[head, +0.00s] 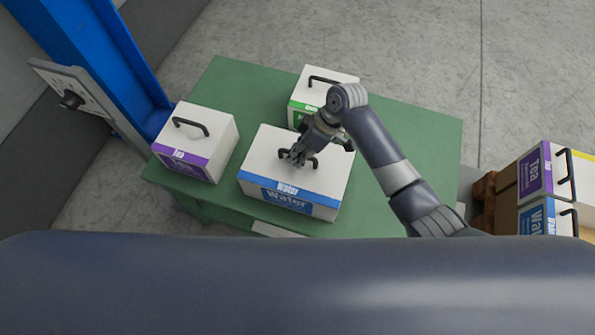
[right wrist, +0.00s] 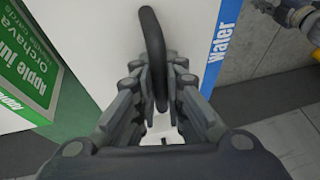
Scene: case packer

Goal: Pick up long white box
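The long white box (head: 295,174) has a blue "Water" band and a black handle on top. It rests upright on the green table (head: 405,130) in the head view. My right gripper (head: 297,155) is above the box at its handle. In the right wrist view the black handle (right wrist: 155,45) lies between the two fingers (right wrist: 158,75), which look closed in on it from both sides. The white box top (right wrist: 100,35) shows below. The gripper covers part of the handle.
A white box with a purple band (head: 197,140) stands left of the long box. A green-banded apple juice box (head: 322,90) stands behind it. More boxes (head: 545,195) are stacked at the right. A blue post (head: 105,50) rises at the left. The table's right side is clear.

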